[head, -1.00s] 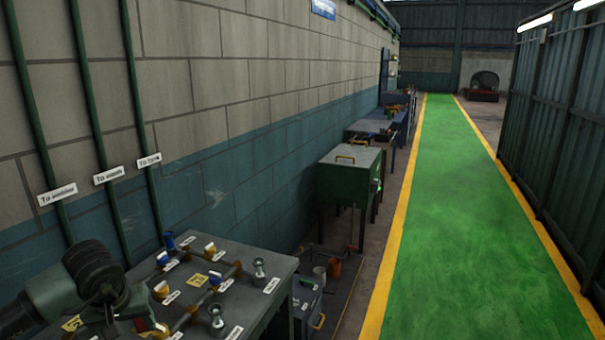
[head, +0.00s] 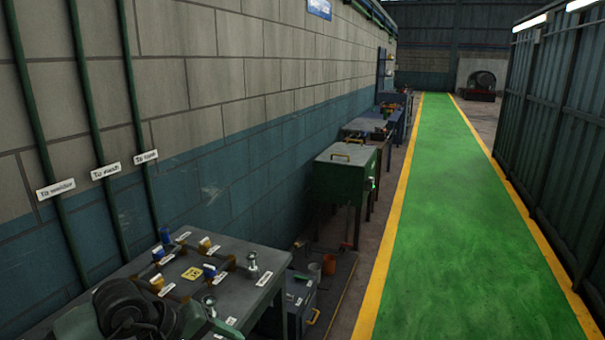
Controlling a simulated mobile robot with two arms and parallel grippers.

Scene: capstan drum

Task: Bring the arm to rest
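My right gripper is not in view.
Three green pipes with white labels (head: 105,171) run down the wall at left. A green cabinet (head: 345,178) and more benches stand along the wall. A green walkway (head: 430,220) with yellow edges is clear. A dark corrugated wall (head: 560,130) bounds it at right.

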